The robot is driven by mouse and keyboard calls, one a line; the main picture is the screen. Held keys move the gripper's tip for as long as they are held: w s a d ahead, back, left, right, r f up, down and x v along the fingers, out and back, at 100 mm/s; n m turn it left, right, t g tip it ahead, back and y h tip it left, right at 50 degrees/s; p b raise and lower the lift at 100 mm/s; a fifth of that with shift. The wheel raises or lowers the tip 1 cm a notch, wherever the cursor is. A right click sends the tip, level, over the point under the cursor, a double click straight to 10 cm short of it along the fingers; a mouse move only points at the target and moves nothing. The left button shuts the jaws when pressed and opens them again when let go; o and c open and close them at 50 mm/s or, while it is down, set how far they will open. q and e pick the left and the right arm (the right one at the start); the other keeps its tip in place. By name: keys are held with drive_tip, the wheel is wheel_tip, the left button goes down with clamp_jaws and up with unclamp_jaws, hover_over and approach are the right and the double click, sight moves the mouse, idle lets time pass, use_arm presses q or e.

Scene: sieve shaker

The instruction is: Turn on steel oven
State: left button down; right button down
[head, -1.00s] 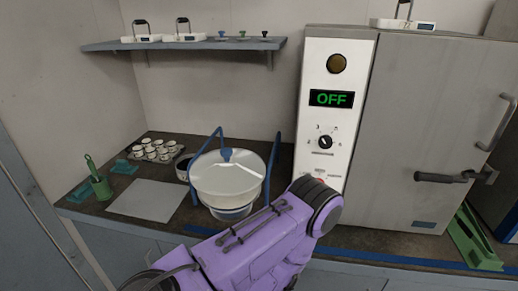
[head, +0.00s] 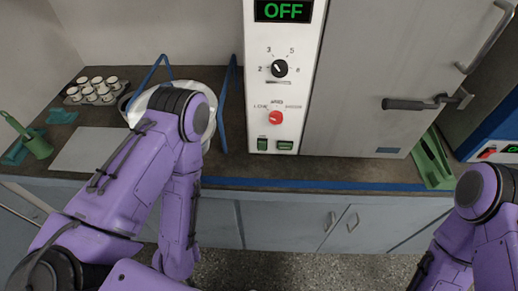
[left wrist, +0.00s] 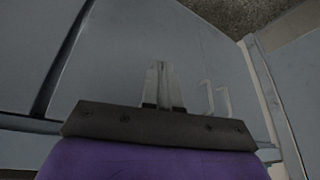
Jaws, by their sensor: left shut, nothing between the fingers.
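The steel oven (head: 360,70) stands on the counter with its grey door closed. Its white control panel (head: 254,95) carries a display reading OFF (head: 283,10), a black dial (head: 280,68), a red knob (head: 275,118) and two dark green switches (head: 285,145) at the bottom. In the left wrist view my left gripper (left wrist: 162,70) is shut and empty, facing grey-blue cabinet fronts. In the head view my left arm bends down in front of the counter and its gripper is hidden. My right arm shows at the lower right, with its gripper out of view.
A pan with blue supports (head: 222,95) is partly behind my left arm. White cups (head: 95,90) and a grey mat (head: 85,150) sit at left. A green stand (head: 432,160) is right of the oven. The oven handle (head: 405,104) projects. The counter's blue front edge (head: 300,184) is clear.

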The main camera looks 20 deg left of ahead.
use_arm(q)
drive_tip(key=w+d+r+n+t+h, duration=0.1)
drive_tip(key=w+d+r+n+t, duration=0.4)
drive_tip(key=w+d+r+n, duration=0.5)
drive_tip(key=w+d+r+n+t, duration=0.2)
drive_tip(key=r+n, duration=0.5)
drive_tip(key=n, duration=0.4)
drive_tip(key=w+d+r+n+t+y, duration=0.1)
drive_tip(key=w+d+r+n, duration=0.3)
drive_tip(key=n, duration=0.7)
wheel_tip(320, 180, up, 3)
drive_tip(key=shift+w+d+f+t+b, duration=0.2)
drive_tip(key=shift+d+t+b, duration=0.1)
drive_tip(key=shift+d+t, duration=0.45)
